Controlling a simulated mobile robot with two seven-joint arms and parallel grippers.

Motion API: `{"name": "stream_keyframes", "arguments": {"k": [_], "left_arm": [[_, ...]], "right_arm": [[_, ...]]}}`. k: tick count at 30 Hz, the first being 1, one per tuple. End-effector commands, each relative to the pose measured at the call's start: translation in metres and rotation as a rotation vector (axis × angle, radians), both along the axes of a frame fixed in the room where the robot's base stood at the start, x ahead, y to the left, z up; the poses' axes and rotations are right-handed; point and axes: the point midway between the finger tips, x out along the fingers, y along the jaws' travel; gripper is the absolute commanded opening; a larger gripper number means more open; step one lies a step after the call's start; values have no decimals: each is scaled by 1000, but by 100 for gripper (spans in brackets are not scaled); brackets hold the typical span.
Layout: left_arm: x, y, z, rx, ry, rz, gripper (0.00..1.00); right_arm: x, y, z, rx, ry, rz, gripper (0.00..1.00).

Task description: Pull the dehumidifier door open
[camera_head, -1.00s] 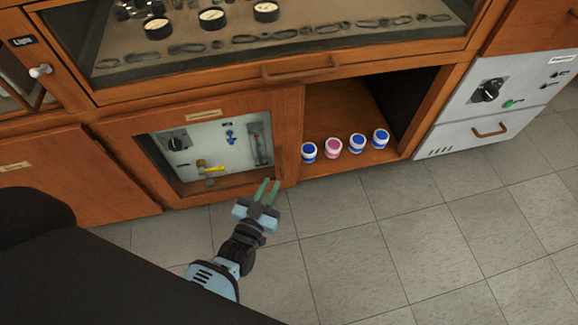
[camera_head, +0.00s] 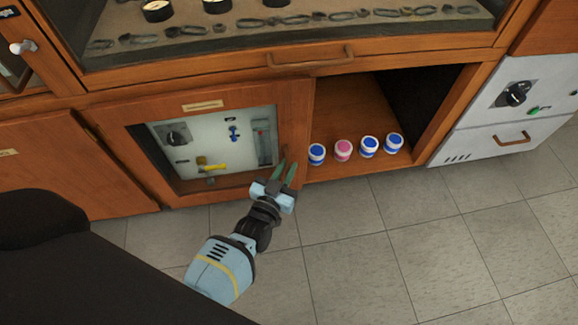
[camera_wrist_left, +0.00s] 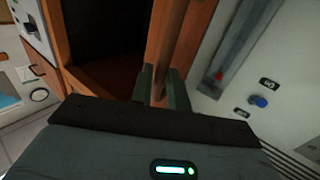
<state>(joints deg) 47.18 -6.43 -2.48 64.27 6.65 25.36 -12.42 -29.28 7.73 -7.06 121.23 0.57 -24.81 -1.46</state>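The dehumidifier door (camera_head: 292,115) is a wooden frame around a glass pane, low in the cabinet in the head view. It looks closed or nearly so. Behind its glass is a pale panel (camera_head: 200,140) with a dial and a yellow lever. My left gripper (camera_head: 288,164) is at the lower right part of the door frame, its green fingers apart. In the left wrist view the fingers (camera_wrist_left: 161,85) stand on either side of a vertical wooden edge (camera_wrist_left: 159,92); I cannot tell if they touch it. My right gripper is not in view.
An open compartment (camera_head: 345,105) right of the door holds several small white jars (camera_head: 343,150) with blue or pink lids. A drawer handle (camera_head: 310,60) sticks out above. A grey unit (camera_head: 490,125) stands at the right. The tiled floor (camera_head: 400,240) in front is clear.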

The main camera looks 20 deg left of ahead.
Motion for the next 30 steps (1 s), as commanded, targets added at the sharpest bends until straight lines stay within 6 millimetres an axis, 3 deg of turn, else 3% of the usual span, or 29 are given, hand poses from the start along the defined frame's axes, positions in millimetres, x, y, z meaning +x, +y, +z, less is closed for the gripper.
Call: {"name": "stream_keyframes", "arguments": {"k": [5, 13, 18, 30], "left_arm": [[12, 0, -1, 0, 1, 0, 17], [13, 0, 0, 0, 1, 0, 17], [13, 0, 0, 0, 0, 0, 0], [8, 1, 0, 1, 1, -11, 0]], "right_arm": [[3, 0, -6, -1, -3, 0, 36], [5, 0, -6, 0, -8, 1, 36], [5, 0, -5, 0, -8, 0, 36], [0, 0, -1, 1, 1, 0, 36]]}}
